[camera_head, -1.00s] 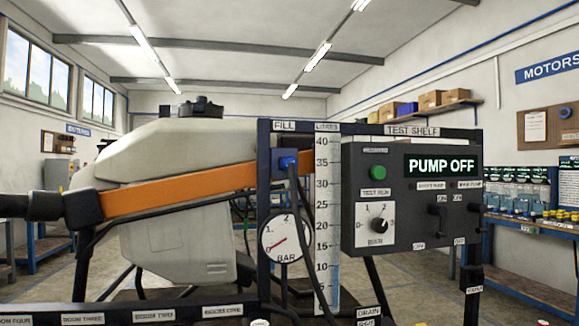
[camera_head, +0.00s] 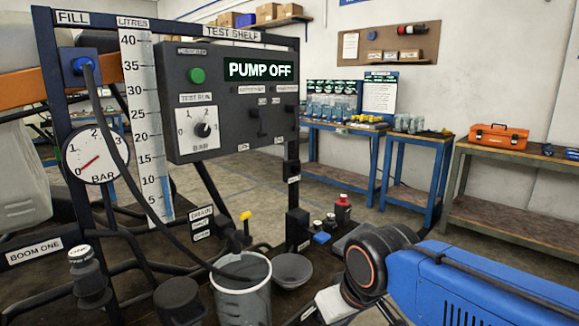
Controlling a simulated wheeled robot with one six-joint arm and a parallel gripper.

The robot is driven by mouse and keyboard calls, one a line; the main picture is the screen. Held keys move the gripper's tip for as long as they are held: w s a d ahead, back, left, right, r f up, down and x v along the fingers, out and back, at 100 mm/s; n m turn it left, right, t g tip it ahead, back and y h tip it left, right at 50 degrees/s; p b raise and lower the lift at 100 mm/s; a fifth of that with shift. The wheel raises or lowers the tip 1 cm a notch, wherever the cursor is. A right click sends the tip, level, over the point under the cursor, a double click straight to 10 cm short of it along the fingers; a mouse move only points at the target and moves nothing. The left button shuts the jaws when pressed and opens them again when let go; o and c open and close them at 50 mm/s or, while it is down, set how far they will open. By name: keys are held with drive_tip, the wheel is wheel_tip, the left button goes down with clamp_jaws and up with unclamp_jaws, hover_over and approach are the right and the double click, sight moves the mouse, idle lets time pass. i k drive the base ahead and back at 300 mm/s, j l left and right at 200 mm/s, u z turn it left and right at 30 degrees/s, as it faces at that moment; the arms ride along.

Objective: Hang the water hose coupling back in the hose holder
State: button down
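A blue coupling (camera_head: 83,66) sits at the fill port under the FILL label, at the upper left of the test frame. A black hose (camera_head: 122,140) hangs from it, curves past the pressure gauge and runs down to the grey jug (camera_head: 243,300).
The control box (camera_head: 228,98) reads PUMP OFF. A yellow-handled valve (camera_head: 245,218), a dark bowl (camera_head: 291,271) and small bottles, one a red bottle (camera_head: 343,209), crowd the bench. Workbenches stand along the right wall, with open floor before them.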

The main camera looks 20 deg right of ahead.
sight(81, 60)
drive_tip(key=j+z, duration=0.15)
drive_tip(key=z, duration=0.2)
drive_tip(key=k+j+z, duration=0.1)
drive_tip(key=z, duration=0.25)
drive_tip(key=k+j+z, duration=0.1)
drive_tip(key=z, duration=0.25)
drive_tip(key=k+j+z, duration=0.2)
drive_tip(key=k+j, duration=0.25)
drive_tip(key=k+j+z, duration=0.15)
drive_tip(key=k+j, duration=0.25)
drive_tip(key=k+j+z, duration=0.2)
drive_tip(key=k, duration=0.4)
drive_tip(key=j, duration=0.1)
